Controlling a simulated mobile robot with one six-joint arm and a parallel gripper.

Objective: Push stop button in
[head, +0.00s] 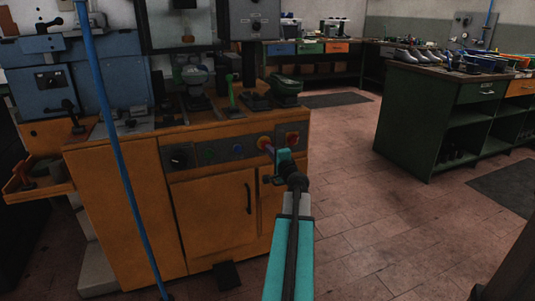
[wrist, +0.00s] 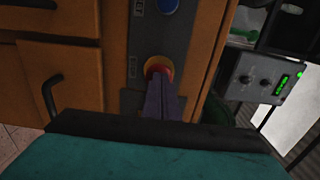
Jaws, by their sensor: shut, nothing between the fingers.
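The stop button (head: 264,142) is a red mushroom head on a yellow ring, set in the grey control panel on the front of the orange machine. It also shows in the wrist view (wrist: 157,64), with its lower part hidden by my fingertips. My gripper (head: 270,149) is shut and empty, its fingers pointing at the button. In the wrist view the closed purple-grey fingers (wrist: 159,80) overlap the button's lower edge. I cannot tell whether they touch it or how far in the button is.
A blue button (head: 238,150), a green button (head: 210,153) and a black knob (head: 178,157) sit left of it on the panel. A red control (head: 292,138) is to its right. A cupboard door handle (head: 248,198) sticks out below.

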